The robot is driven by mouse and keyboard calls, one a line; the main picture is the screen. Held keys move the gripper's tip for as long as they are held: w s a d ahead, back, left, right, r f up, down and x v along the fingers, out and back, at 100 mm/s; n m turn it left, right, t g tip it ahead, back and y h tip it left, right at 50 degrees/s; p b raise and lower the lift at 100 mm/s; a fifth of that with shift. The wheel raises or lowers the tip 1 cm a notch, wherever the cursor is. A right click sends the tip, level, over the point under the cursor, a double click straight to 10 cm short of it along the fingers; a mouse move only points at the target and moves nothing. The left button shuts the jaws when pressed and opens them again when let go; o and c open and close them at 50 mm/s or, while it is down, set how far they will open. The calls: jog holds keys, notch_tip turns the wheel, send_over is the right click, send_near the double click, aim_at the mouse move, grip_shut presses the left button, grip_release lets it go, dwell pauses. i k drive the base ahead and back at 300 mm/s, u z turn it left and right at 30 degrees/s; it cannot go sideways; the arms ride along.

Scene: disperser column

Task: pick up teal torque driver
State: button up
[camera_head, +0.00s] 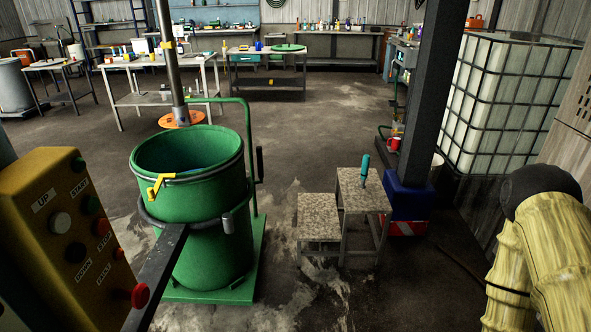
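The teal torque driver (365,165) stands roughly upright, handle up and slightly tilted, on the top step of a small two-step stool (350,184). Its dark tip appears to meet the step near the right-hand part of the top. Nothing touches its handle. My gripper is not in view. A yellow arm with a dark rounded joint shows at the lower right, well apart from the driver, and seems to be mine.
A green drum (205,245) stands left of the stool. A dark post (432,80) and blue base (408,200) stand close right. A caged white tank (510,95) is further right. A yellow control box (70,240) fills the lower left. Floor before the stool is clear.

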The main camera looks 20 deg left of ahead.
aim_at(364, 165)
jog(key=u, duration=0.3)
jog(key=i, duration=2.2)
jog(key=u, duration=0.2)
